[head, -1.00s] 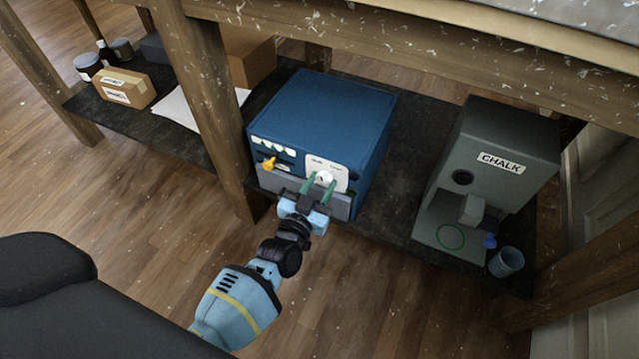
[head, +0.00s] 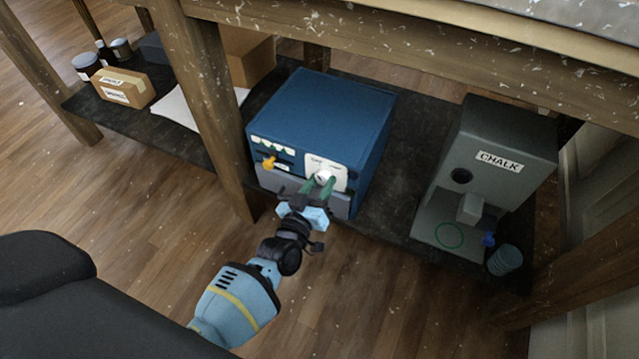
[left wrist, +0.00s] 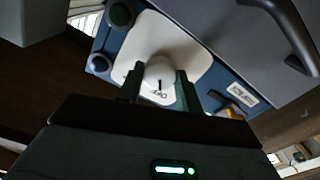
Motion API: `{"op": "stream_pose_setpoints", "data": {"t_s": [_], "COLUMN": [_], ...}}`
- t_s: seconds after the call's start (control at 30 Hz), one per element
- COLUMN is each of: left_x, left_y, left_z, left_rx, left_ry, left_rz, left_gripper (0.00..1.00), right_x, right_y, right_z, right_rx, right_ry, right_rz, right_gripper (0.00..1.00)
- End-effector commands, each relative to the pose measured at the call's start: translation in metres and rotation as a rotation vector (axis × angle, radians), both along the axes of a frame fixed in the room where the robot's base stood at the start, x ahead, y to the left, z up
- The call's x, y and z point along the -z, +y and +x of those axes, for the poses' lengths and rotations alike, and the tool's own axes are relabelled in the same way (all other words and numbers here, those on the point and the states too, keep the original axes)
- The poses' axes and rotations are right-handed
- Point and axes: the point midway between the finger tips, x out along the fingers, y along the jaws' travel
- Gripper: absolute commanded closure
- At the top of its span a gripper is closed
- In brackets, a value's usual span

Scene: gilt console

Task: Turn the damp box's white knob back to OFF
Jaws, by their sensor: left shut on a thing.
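The damp box is a blue box (head: 325,110) on the low dark shelf. Its front has a white plate (head: 338,178) with a white knob (head: 322,176). My left gripper (head: 319,184) is at the front, its green fingers shut on the knob from both sides. The left wrist view shows the round knob (left wrist: 160,72) between the two fingers, on the white plate (left wrist: 180,45). A short dark mark on the knob points down in that view, toward small lettering that looks like OFF. The fingers hide part of the plate. My right gripper is out of view.
A yellow-orange lever (head: 269,162) sits left of the plate. A grey CHALK machine (head: 500,140) and a ribbed cup (head: 505,260) stand to the right. A wooden post (head: 215,110) is close on the left, and the tabletop edge runs above.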

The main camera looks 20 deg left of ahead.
Motion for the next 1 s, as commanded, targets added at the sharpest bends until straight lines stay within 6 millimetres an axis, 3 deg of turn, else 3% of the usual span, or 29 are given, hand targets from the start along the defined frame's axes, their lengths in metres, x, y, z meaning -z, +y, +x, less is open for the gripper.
{"op": "stream_pose_setpoints", "data": {"t_s": [0.23, 0.27, 0.4, 0.77, 1.0], "left_x": [0.001, 0.001, 0.001, 0.0, -0.002], "left_y": [0.0, 0.0, 0.0, 0.0, 0.001], "left_z": [-0.001, -0.001, 0.0, -0.005, -0.04], "left_rx": [0.0, 0.0, 0.0, 0.0, 0.001], "left_ry": [0.002, 0.002, 0.002, 0.002, 0.002], "left_rz": [-0.004, -0.004, -0.003, -0.001, -0.001], "left_gripper": [0.88, 0.61, 0.43, 0.43, 0.43], "right_x": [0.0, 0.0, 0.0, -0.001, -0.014], "right_y": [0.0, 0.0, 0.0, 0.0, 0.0], "right_z": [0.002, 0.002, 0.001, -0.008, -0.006], "right_rx": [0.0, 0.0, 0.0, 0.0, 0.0], "right_ry": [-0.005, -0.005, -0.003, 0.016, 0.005], "right_rz": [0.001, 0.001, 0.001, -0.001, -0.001], "right_gripper": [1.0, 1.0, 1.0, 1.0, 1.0]}}
